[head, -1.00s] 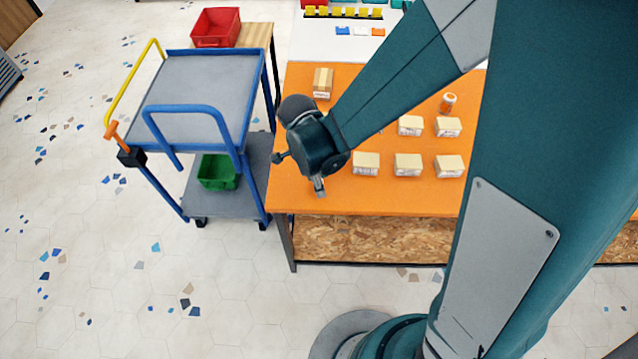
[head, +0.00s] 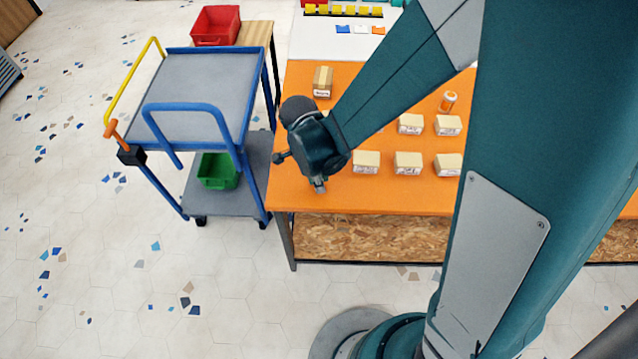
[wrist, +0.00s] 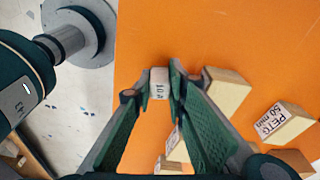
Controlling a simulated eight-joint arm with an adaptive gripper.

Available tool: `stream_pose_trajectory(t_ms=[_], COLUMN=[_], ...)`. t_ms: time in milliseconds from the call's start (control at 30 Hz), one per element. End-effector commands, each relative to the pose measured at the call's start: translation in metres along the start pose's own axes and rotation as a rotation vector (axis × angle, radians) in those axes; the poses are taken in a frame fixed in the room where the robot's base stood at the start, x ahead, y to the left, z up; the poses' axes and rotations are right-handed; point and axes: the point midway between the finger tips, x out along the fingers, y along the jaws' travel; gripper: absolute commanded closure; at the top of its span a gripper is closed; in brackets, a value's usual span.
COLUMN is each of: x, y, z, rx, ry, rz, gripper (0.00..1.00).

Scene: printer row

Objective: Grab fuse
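A small pale block with a printed label (wrist: 160,84), which I take for the fuse, sits between my fingertips in the wrist view. My gripper (wrist: 160,80) has a green finger close against each side of it and looks shut on it. The label is too small to read for certain. In the head view, my gripper (head: 319,186) points down over the front left part of the orange table. The block itself cannot be made out there. I cannot tell whether it still touches the tabletop.
Several cream-topped boxes stand right of my gripper, the nearest box (head: 366,162) close by. A brown box (head: 323,81) and an orange-white bottle (head: 448,101) stand farther back on the orange table (head: 400,201). A blue trolley (head: 195,95) stands at the left.

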Motion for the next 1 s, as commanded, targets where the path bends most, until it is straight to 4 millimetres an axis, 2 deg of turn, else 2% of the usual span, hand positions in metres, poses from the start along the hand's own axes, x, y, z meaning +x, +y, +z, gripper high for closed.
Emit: stream_pose_trajectory(t_ms=[367,533,767,1000], x=[-0.002,-0.008,-0.029,-0.058], y=[0.000,0.000,0.001,0.001], z=[0.000,-0.001,-0.004,-0.009], rx=[0.000,0.000,0.000,0.000], ry=[0.000,0.000,0.000,0.000], rz=[0.000,0.000,0.000,0.000], gripper=[0.94,0.94,0.94,0.94])
